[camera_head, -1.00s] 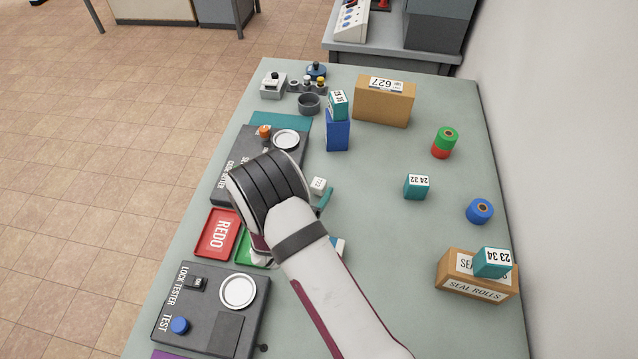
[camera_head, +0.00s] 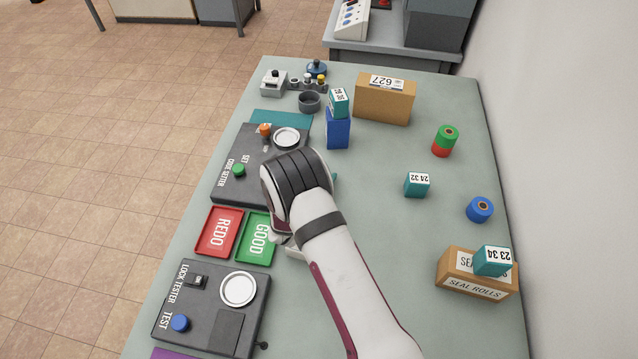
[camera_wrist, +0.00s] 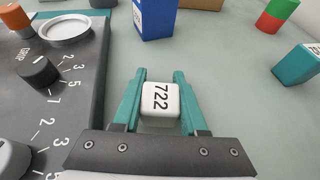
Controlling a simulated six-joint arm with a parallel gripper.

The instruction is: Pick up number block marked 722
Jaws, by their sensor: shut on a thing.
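The white number block marked 722 (camera_wrist: 160,98) sits between the two teal fingers of my gripper (camera_wrist: 160,85) in the wrist view. The gripper is shut on it, with a finger against each side.
The code setter (camera_head: 235,175) lies left of my wrist. The red REDO tray (camera_head: 205,243) and green GOOD tray (camera_head: 267,222) are nearer, above the lock tester (camera_head: 195,335). A blue block (camera_head: 338,132) stands beyond. A teal block marked 24 32 (camera_head: 416,188) stands right, with clear table around it.

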